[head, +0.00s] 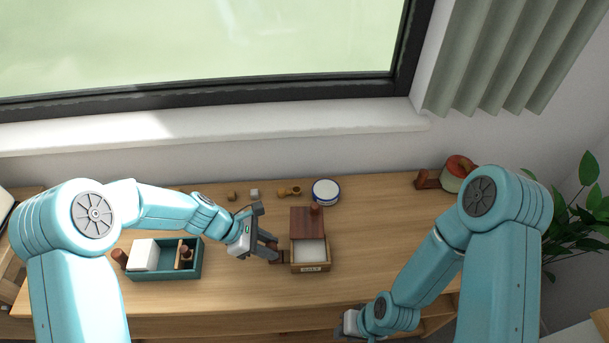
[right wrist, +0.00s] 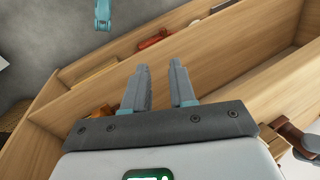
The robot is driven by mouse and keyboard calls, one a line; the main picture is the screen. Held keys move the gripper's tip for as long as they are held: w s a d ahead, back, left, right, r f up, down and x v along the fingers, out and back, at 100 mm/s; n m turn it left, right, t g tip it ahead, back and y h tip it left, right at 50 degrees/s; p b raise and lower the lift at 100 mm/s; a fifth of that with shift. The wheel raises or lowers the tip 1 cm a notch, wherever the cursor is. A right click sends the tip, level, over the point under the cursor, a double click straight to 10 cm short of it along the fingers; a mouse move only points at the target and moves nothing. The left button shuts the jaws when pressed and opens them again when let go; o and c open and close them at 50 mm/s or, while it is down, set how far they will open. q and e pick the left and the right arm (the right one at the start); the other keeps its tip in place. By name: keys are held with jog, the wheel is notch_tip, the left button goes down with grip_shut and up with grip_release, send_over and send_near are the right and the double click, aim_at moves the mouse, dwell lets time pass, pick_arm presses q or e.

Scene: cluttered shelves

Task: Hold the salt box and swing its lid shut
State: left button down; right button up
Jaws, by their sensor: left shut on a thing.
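The salt box (head: 310,267) is a small wooden box with a label on its front and white salt inside, standing on the table. Its dark brown lid (head: 307,219) is swung open at the back, with a knob at its top edge. My left gripper (head: 277,253) is at the box's left side, shut on a dark handle there; its fingers partly hide the handle. My right gripper (head: 349,324) is low at the table's front edge, apart from the box. In the right wrist view its two fingers (right wrist: 162,78) are apart with nothing between them.
A teal tray (head: 165,276) with a white block stands left. A red-topped jar (head: 459,169) is back right. The table right of the box is clear. Open shelving (right wrist: 225,55) lies beneath my right gripper.

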aim_at(316, 206)
jog(key=o, duration=0.3)
jog(key=shift+w, duration=0.1)
jog(key=w+a+r+n, duration=0.1)
jog(key=w+r, duration=0.1)
jog(key=r, duration=0.1)
jog(key=w+a+r+n+g, duration=0.1)
jog(key=w+r, duration=0.1)
jog(key=r, duration=0.1)
jog(key=w+a+r+n+g, duration=0.1)
jog(key=w+a+r+n, duration=0.1)
jog(key=w+r, duration=0.1)
jog(key=shift+w+r+h, duration=0.1)
jog(key=shift+r+h, duration=0.2)
jog(key=shift+r, duration=0.25)
jog(key=w+r+n+t+h, duration=0.15)
jog(key=w+r, duration=0.35)
jog(key=w, duration=0.5)
jog(key=w+r+n+t, duration=0.2)
jog(key=w+r+t, duration=0.15)
jog(key=w, duration=0.55)
jog(key=shift+h, duration=0.25)
jog(key=shift+w+x, duration=0.15)
jog(key=shift+x, duration=1.4)
jog(key=shift+w+x, duration=0.15)
jog(key=shift+x, duration=1.35)
jog(key=shift+a+r, duration=0.1)
grip_shut()
